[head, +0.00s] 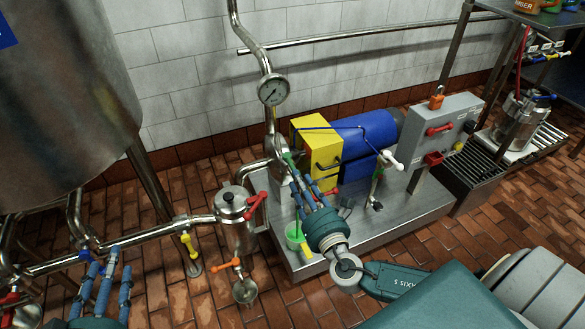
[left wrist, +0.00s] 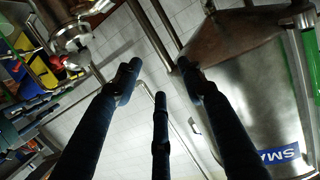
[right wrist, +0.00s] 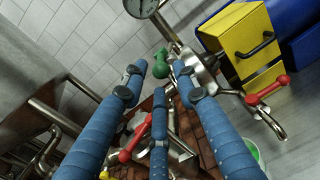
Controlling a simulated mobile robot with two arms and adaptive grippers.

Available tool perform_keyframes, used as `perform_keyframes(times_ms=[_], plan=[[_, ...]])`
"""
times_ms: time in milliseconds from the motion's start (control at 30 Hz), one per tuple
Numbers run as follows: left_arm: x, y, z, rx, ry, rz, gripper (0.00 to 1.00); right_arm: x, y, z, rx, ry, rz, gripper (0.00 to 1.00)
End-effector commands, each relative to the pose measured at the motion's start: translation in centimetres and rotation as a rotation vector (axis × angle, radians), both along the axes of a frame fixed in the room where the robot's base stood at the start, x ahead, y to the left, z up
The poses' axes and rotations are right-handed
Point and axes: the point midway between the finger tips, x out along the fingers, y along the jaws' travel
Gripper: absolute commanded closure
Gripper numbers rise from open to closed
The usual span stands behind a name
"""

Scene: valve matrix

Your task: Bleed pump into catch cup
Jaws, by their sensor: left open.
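The pump has a yellow housing (head: 318,142) and a blue motor (head: 365,135) on a steel skid. A green valve handle (head: 288,157) sits on the pipe left of the yellow housing; it also shows in the right wrist view (right wrist: 161,64). The catch cup (head: 295,236), pale with green, stands on the skid's front left corner. My right gripper (head: 307,186) is open, its three blue fingers spread and pointing at the green handle. Whether any finger touches it I cannot tell. My left gripper (head: 107,260) is open and empty at lower left, away from the pump.
A red-handled strainer vessel (head: 234,212) stands left of the skid. A pressure gauge (head: 272,90) is on the pipe above. A grey control box (head: 438,125) with red switches is at right. A large steel tank (head: 65,90) fills the left. Brick floor is open in front.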

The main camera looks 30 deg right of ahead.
Motion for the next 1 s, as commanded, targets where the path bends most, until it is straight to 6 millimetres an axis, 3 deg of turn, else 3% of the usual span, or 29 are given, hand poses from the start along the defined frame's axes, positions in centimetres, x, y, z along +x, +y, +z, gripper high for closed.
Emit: perform_keyframes(times_ms=[200,333,500,767,933,1000], plan=[[0.8,-0.8,3.6,-0.041,-0.165,-0.012,0.60,4.3,-0.8,0.0,0.001,-0.003,-0.002,0.71],[1.0,-1.0,5.4,-0.061,-0.238,-0.016,0.60,5.8,-1.0,-0.1,0.001,-0.002,-0.002,0.71],[1.0,-1.1,6.6,-0.073,-0.287,-0.019,0.60,6.8,-1.2,-0.1,0.001,0.001,-0.001,0.71],[1.0,-1.2,6.8,-0.075,-0.293,-0.019,0.60,6.9,-1.2,0.0,0.001,0.001,-0.002,0.71],[1.0,-1.2,6.8,-0.075,-0.293,-0.019,0.60,6.9,-1.2,0.0,0.001,0.001,-0.002,1.00],[1.0,-1.2,6.8,-0.075,-0.293,-0.019,0.60,6.9,-1.2,0.0,0.001,0.001,-0.002,1.00]])
